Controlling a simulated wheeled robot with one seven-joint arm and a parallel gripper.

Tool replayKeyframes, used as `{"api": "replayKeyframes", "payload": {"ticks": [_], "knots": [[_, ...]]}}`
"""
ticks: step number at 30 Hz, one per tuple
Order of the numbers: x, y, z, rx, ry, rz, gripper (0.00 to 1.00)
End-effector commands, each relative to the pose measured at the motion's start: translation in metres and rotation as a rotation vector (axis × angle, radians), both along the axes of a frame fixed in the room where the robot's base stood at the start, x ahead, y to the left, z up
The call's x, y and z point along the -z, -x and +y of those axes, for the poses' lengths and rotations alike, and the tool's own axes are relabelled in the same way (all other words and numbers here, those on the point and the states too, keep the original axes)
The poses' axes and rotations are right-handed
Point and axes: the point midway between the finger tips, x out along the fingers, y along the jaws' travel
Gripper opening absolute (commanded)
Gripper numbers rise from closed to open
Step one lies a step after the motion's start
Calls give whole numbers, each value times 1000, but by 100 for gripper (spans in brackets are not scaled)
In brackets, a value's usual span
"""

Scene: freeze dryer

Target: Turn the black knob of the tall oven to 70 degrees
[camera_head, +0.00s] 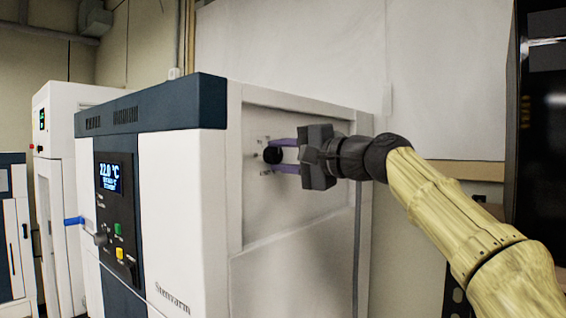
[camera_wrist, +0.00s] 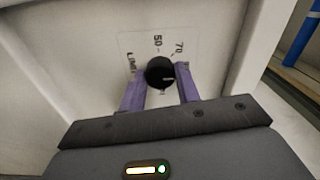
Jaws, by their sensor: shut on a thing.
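The black knob (camera_head: 272,155) is on the recessed side panel of the tall white oven (camera_head: 180,180). It also shows in the wrist view (camera_wrist: 160,72), with a light mark towards its right side. Printed labels surround it: "50" above, "70" at the upper right and "LIMIT" at the left. My gripper (camera_head: 276,156) reaches in from the right, with one purple finger above the knob and one below it in the head view. In the wrist view its fingers (camera_wrist: 160,76) sit left and right of the knob, shut on it.
The oven front has a display (camera_head: 109,177) reading 22.0 °C, coloured buttons and a blue-ended handle (camera_head: 74,221). A grey cable (camera_head: 357,240) hangs down the oven's side. A raised frame borders the recessed panel. A dark cabinet (camera_head: 540,130) stands at the far right.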

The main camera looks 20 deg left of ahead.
Motion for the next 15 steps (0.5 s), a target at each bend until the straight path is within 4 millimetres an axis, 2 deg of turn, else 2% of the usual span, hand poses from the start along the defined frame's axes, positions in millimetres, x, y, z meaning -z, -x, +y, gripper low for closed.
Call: {"api": "replayKeyframes", "payload": {"ticks": [15], "knots": [[5, -1, 1, -4, 193, -448, 9]]}}
